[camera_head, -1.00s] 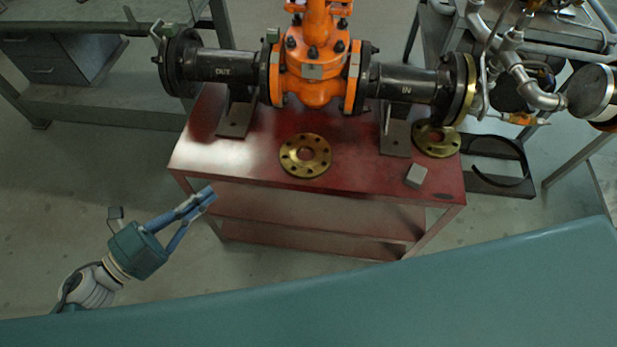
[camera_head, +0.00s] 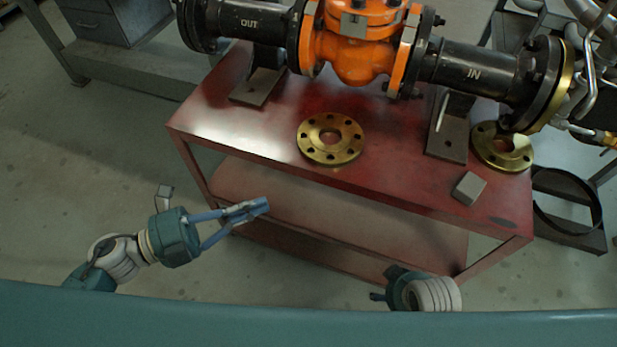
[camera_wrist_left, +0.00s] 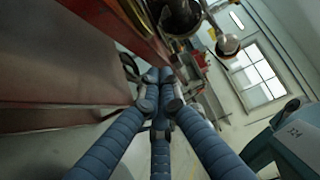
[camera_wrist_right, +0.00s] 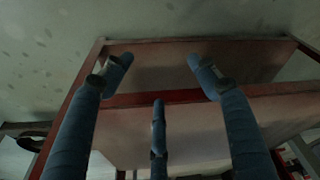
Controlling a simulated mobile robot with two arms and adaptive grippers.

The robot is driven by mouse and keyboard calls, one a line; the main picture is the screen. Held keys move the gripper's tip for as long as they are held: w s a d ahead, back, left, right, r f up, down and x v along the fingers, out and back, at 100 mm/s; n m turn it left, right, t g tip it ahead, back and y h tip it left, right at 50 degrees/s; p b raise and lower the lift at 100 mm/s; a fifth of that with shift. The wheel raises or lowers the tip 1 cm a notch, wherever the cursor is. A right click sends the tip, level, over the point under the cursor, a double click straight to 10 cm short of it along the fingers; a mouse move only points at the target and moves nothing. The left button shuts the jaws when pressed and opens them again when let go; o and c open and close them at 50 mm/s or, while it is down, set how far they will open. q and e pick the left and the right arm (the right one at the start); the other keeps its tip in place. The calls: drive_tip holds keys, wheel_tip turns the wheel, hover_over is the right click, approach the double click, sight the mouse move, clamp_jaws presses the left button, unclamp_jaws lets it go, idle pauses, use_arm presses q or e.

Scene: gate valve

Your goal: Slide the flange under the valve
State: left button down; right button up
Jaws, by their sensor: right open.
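A brass flange (camera_head: 347,148) with bolt holes lies flat on the red table, in front of the orange valve (camera_head: 350,58). A second brass flange (camera_head: 489,148) lies at the right, below the pipe marked IN. The valve stands between two black pipes above the table. My left gripper (camera_head: 260,206) is in front of the table's left part, below its top, fingertips together and empty; they also meet in the left wrist view (camera_wrist_left: 160,88). My right gripper shows in the right wrist view (camera_wrist_right: 158,75), fingers spread and empty, facing the table's frame and shelf.
The red table (camera_head: 225,125) has a lower shelf (camera_head: 330,215). A grey block (camera_head: 468,188) sits near its front right corner. Pipe supports (camera_head: 258,85) stand on the top. A black ring (camera_head: 570,222) lies to the right.

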sight(308, 171)
use_arm(q)
drive_tip(key=shift+w+a+x, duration=0.2)
drive_tip(key=shift+w+x, duration=0.2)
drive_tip(key=shift+x, duration=1.7)
drive_tip(key=shift+w+a+x, duration=0.2)
drive_tip(key=shift+w+x, duration=0.25)
drive_tip(key=shift+x, duration=1.65)
drive_tip(key=shift+w+a+x, duration=0.25)
drive_tip(key=shift+w+x, duration=0.15)
drive_tip(key=shift+x, duration=1.65)
drive_tip(key=shift+w+r, duration=0.1)
